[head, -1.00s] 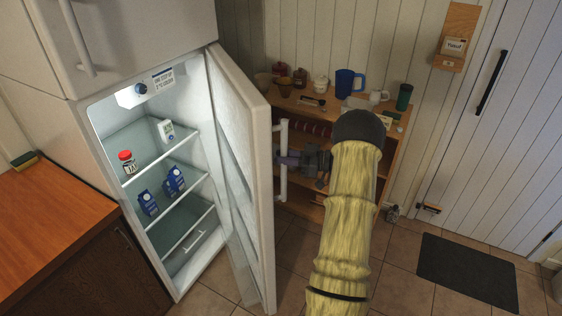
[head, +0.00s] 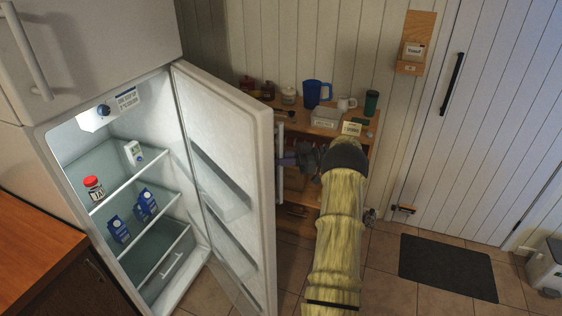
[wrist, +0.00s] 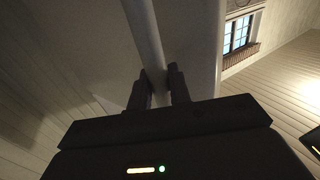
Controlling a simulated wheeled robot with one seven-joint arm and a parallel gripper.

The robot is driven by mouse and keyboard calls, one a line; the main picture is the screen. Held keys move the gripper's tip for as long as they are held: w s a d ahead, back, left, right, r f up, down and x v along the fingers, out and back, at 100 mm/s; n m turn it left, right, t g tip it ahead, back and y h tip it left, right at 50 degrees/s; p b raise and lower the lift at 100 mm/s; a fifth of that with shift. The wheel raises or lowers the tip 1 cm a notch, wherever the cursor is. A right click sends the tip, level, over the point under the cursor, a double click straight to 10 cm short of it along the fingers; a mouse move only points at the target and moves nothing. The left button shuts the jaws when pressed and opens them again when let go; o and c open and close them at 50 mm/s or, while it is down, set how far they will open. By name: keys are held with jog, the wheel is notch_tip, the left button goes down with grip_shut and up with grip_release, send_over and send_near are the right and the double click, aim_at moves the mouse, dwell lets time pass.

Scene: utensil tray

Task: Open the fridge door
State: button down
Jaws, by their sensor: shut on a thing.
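The fridge door (head: 232,135) stands wide open, swung out toward the right, with its inner shelves showing. The lit fridge interior (head: 135,180) holds a red-lidded jar and several cartons. The white door handle (head: 279,165) is an upright bar on the door's outer side. My gripper (head: 285,161) is at the handle, partly hidden by the door's edge in the head view. In the wrist view, the two fingers of my gripper (wrist: 160,85) stand on either side of the handle bar (wrist: 146,40), shut on it.
A wooden shelf unit (head: 372,125) with a blue jug (head: 317,93) and other items stands behind my arm. A dark mat (head: 447,267) lies on the tiled floor at right. A wooden counter (head: 35,235) is at left. A white bin (head: 546,268) stands at far right.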

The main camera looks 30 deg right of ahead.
jog(key=shift+w+a+r, duration=0.1)
jog(key=shift+w+r, duration=0.05)
jog(key=shift+r, duration=0.1)
jog(key=c, duration=1.3)
grip_release()
jog(key=shift+w+f, duration=0.1)
jog(key=shift+c, duration=0.2)
jog(key=shift+f, duration=0.1)
jog(key=b+v, duration=0.2)
jog(key=v, duration=1)
jog(key=shift+c, duration=0.2)
